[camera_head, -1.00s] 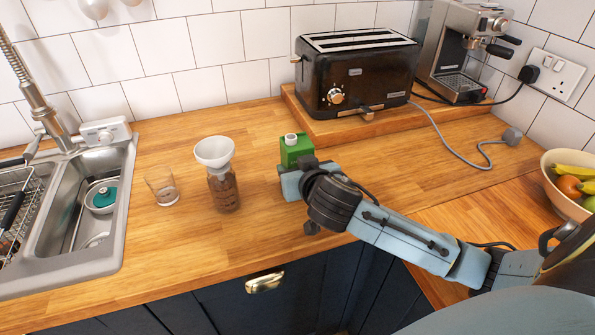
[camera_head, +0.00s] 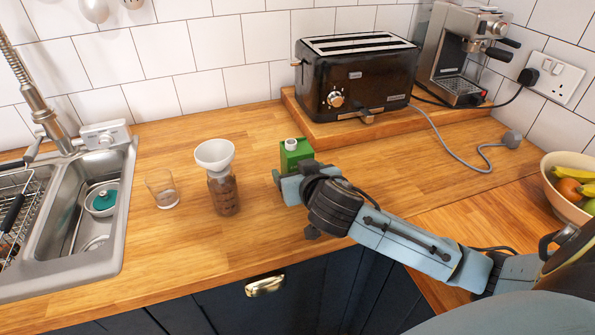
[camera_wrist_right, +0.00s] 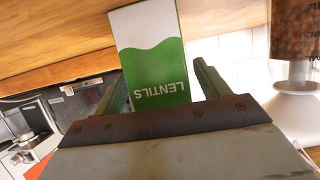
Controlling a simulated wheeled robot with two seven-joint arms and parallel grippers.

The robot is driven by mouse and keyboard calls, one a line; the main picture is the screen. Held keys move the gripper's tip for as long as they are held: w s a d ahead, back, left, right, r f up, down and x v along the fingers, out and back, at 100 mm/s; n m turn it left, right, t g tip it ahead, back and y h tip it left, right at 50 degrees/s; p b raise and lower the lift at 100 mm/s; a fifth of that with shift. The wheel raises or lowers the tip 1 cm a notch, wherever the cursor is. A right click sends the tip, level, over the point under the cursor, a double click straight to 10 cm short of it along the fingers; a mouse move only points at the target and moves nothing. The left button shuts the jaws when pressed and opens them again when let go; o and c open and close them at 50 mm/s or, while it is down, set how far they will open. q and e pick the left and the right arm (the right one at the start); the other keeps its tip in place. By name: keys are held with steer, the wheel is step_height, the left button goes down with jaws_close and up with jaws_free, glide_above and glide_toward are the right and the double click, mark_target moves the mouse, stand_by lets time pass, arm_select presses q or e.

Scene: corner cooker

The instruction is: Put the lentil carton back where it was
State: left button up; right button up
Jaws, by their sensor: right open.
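The green and white lentil carton (camera_head: 292,158) stands on the wooden worktop in front of the toaster, its lower part hidden by my right gripper. In the right wrist view the carton (camera_wrist_right: 152,55) appears upside down, with its LENTILS label facing the camera. My right gripper (camera_head: 293,178) is open around the carton on its near side. In the wrist view there is a clear gap between the carton and the right-hand finger; the left-hand finger is close to the carton's edge, and I cannot tell if it touches. My left gripper is not in view.
A jar of brown contents (camera_head: 224,196) with a white funnel (camera_head: 214,153) stands left of the carton, beside a glass (camera_head: 162,189). The toaster (camera_head: 355,75) on its wooden board (camera_head: 330,130) is behind. The sink (camera_head: 112,225) is at left. Worktop between jar and carton is clear.

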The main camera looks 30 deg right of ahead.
steer(key=p+v, duration=0.3)
steer(key=v, duration=0.8)
steer(key=shift+s, duration=0.3)
